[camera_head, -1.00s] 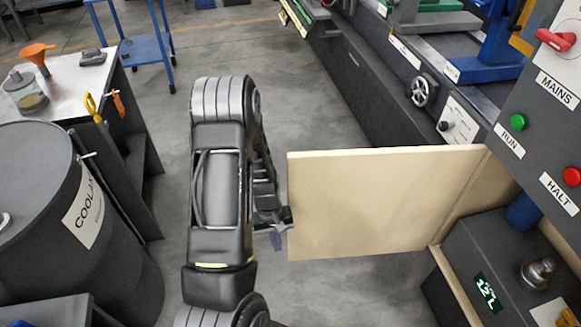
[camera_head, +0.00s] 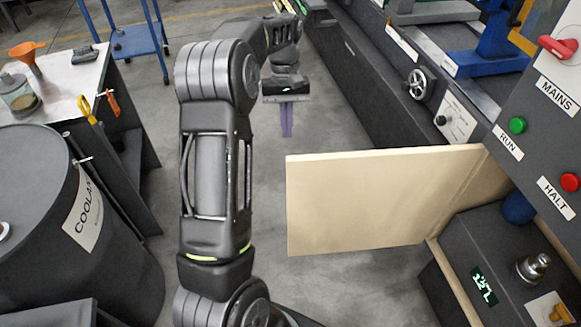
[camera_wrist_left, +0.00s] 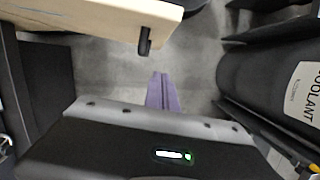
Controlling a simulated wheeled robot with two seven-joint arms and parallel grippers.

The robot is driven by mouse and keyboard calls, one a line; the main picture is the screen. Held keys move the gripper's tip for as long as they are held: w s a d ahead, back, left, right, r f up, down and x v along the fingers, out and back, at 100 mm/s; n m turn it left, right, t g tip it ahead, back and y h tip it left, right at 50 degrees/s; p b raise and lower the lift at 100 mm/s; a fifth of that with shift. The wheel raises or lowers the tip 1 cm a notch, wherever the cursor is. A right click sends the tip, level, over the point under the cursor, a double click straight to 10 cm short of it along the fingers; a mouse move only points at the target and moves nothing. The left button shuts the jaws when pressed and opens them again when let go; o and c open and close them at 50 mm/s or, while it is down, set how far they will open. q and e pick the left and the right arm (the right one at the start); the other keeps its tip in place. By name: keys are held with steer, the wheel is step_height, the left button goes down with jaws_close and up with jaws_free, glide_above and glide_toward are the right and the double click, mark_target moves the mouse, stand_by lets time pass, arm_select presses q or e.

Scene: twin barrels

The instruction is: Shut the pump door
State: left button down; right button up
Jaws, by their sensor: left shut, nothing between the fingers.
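The pump door is a pale wooden panel (camera_head: 370,203) standing open, swung out to the left from the cabinet on the right. In the left wrist view the door's edge (camera_wrist_left: 90,18) shows at the upper left, with a dark handle (camera_wrist_left: 145,41) on it. My left gripper (camera_head: 287,130) is beyond the door's free left end, apart from it, with its purple fingers shut and empty. The fingers also show in the left wrist view (camera_wrist_left: 161,92). My right gripper is not in view.
A dark pump (camera_head: 500,250) sits in the cabinet opening. A control panel with a green button (camera_head: 517,125) and a red button (camera_head: 570,182) rises above. A machine bed with a handwheel (camera_head: 420,85) lies behind the door. A coolant barrel (camera_head: 40,220) stands left.

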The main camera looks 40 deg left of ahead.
mark_target(289, 171)
arm_select(q)
steer(key=shift+f, duration=0.15)
steer(key=s+d+f, duration=0.1)
steer(key=f, duration=0.2)
steer(key=s+d+f+p, duration=0.1)
steer(key=s+d+f, duration=0.1)
steer(key=f, duration=0.1)
steer(key=s+d+f, duration=0.1)
steer(key=f, duration=0.2)
steer(key=shift+s+d+f+p, duration=0.3)
steer(key=shift+p, duration=0.05)
steer(key=shift+d, duration=0.1)
